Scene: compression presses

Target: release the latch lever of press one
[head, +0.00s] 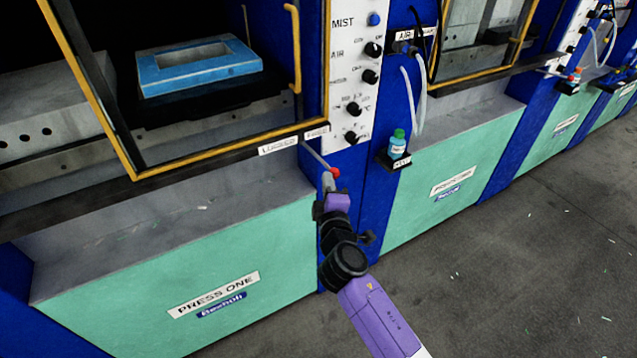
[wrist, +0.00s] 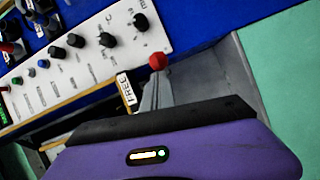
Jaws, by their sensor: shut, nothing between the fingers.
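Press one (head: 200,290) has a green front panel with a "PRESS ONE" label, at the left of the head view. Its latch lever (head: 316,156) is a thin grey rod with a red ball knob (head: 335,172), below the right end of the yellow-framed door (head: 230,156). My gripper (head: 329,182) is shut and empty, with its fingertips close by the knob. In the wrist view the red knob (wrist: 157,61) shows just past the grey fingers. I cannot tell whether the fingers touch the lever. A label reading "FREE" (wrist: 126,89) is left of the fingers.
A white control panel (head: 352,75) with several black knobs is above the lever. A small bottle with a green cap (head: 397,145) stands on a ledge to the right. A blue block (head: 200,66) is inside the press. The grey floor (head: 520,270) is clear apart from scraps.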

